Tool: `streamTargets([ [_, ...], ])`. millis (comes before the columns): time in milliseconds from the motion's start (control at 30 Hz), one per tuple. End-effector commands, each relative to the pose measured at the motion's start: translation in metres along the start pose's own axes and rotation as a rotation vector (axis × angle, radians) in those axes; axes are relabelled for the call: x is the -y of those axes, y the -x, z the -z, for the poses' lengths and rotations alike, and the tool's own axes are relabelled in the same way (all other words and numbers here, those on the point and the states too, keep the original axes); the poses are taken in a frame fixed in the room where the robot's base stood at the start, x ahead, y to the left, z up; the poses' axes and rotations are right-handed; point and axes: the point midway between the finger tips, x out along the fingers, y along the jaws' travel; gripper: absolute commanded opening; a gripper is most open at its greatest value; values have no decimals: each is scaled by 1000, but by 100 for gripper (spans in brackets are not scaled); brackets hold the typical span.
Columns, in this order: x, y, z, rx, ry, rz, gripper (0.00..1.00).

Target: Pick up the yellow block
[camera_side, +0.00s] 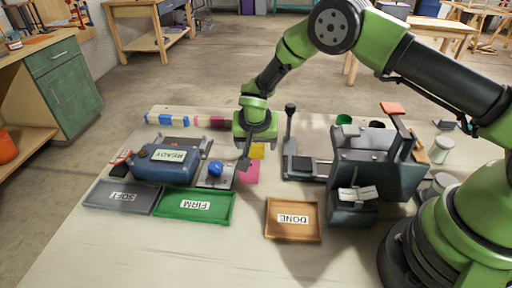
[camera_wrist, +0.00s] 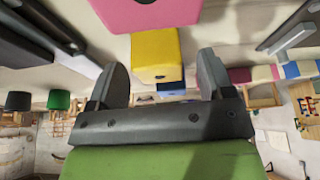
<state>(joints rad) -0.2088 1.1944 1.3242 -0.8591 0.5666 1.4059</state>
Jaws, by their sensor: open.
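The yellow block (camera_side: 257,151) is partly hidden behind my gripper (camera_side: 245,161) in the side view, just behind the pink block. In the wrist view the yellow block (camera_wrist: 155,55) lies between and just ahead of the two fingertips of my gripper (camera_wrist: 162,72). The fingers are spread wide, with gaps on both sides of the block. My gripper is open and holds nothing. I cannot tell how far the fingertips are above the table.
A pink block (camera_side: 250,173) lies close beside the yellow one. A blue-knobbed device (camera_side: 215,168) stands left, a dark upright lever (camera_side: 289,130) right. Labelled SOFT (camera_side: 97,205), FIRM (camera_side: 170,203) and DONE (camera_side: 272,232) trays lie in front. A dark READY-labelled machine (camera_side: 143,172) stands farther left.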

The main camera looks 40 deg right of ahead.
Motion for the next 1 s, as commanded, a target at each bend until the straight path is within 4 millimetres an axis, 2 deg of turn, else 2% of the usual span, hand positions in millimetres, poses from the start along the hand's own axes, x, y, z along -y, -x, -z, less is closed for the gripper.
streamTargets([
  [100,0,-6,0,0,1,0,74],
  [300,0,-6,0,0,1,1,72],
  [500,0,-6,0,0,0,0,26],
  [533,0,-6,0,0,0,0,21],
  [833,0,-3,2,-1,-1,1,21],
  [1000,1,21,12,-3,-2,4,21],
])
